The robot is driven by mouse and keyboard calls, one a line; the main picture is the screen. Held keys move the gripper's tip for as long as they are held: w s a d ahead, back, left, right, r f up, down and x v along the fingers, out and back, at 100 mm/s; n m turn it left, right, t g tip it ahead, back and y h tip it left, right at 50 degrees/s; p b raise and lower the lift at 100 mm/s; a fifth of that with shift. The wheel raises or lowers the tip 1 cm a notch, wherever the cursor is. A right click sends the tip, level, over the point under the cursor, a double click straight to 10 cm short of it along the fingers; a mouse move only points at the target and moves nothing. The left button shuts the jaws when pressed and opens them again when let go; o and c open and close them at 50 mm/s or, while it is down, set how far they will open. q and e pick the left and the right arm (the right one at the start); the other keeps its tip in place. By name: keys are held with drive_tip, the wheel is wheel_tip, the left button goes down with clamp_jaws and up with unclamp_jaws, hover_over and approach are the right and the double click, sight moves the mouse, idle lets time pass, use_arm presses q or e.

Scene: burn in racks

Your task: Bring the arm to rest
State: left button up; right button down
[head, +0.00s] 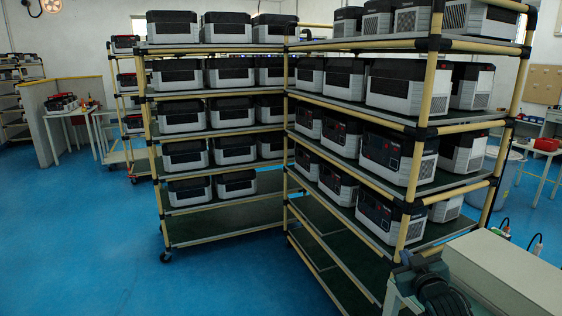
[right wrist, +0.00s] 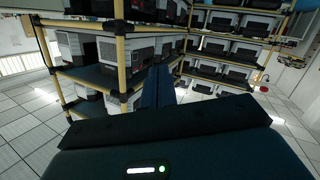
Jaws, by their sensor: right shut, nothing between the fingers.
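My right gripper (right wrist: 158,86) shows in the right wrist view with its dark blue fingers together and nothing between them. It points toward the racks and appears apart from them. In the head view, dark parts at the lower right seem to belong to my right arm; its fingertips are hard to make out there. My left arm and gripper are not in view.
A near rack with yellow posts (head: 424,115) holds several black-and-white units (head: 385,148). A second rack (head: 155,150) stands left of it, its lowest shelf (head: 225,228) empty. A pale block (head: 505,270) fills the lower right. Blue floor (head: 90,235) is clear at left.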

drive_tip(key=s+a+f+g+y, duration=0.1)
drive_tip(key=s+a+f+g, duration=0.1)
drive_tip(key=s+a+f, duration=0.45)
drive_tip(key=s+a+f+g+y, duration=0.1)
drive_tip(key=s+a+f, duration=0.2)
drive_tip(key=s+f, duration=0.6)
drive_tip(key=s+a+f+g+y, duration=0.1)
drive_tip(key=s+a, duration=0.2)
drive_tip(key=s, duration=0.6)
drive_tip(key=s+a+f+g, duration=0.1)
drive_tip(key=s+a, duration=0.3)
drive_tip(key=s, duration=0.6)
drive_tip(key=shift+s+f+y, duration=0.15)
drive_tip(key=shift+f+y, duration=0.2)
drive_tip(key=shift+y, duration=0.05)
drive_tip(key=shift+a, duration=0.1)
